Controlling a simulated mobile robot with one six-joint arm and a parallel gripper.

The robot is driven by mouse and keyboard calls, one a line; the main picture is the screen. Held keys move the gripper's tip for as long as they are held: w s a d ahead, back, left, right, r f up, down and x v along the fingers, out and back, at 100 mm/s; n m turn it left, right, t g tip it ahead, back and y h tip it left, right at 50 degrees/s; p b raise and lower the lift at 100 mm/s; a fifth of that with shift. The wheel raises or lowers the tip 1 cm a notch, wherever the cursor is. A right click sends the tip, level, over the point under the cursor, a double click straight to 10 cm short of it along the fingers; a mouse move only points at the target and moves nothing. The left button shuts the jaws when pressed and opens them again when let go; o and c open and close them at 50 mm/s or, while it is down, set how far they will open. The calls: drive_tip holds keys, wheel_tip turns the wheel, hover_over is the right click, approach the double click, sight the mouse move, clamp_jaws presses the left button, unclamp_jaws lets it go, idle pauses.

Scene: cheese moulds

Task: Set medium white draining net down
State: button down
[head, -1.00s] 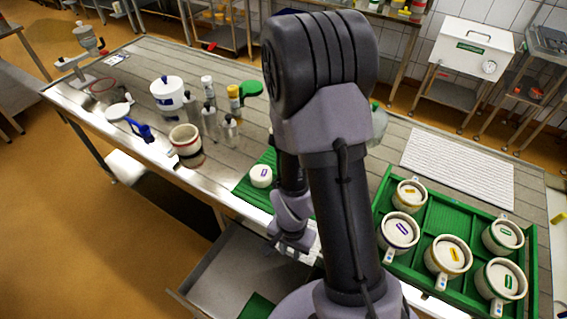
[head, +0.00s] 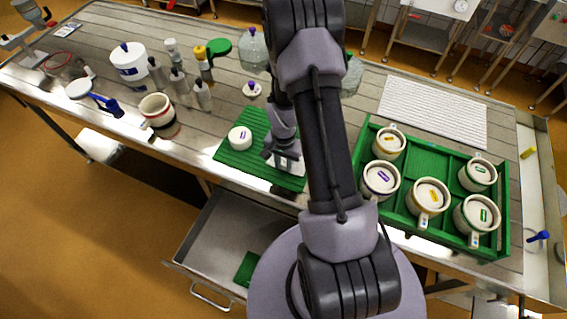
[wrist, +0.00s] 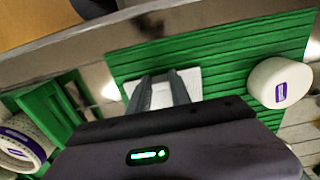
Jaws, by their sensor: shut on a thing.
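In the head view my arm partly hides the net (head: 292,167), at the mat's right part. I cannot tell whether the net touches the mat. A white round cheese (head: 239,138) with a purple label sits on the mat to the left of my gripper; it also shows in the wrist view (wrist: 279,83).
A green tray (head: 408,216) with several labelled moulds stands to the right of my arm. Bottles, a striped pot (head: 158,115) and a white tub (head: 129,62) stand at the left. An open drawer (head: 207,248) juts out below. A white ribbed mat (head: 434,110) lies at the back right.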

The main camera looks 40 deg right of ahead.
drive_tip(key=c, duration=1.2)
unclamp_jaws()
drive_tip(key=shift+w+f, duration=0.1)
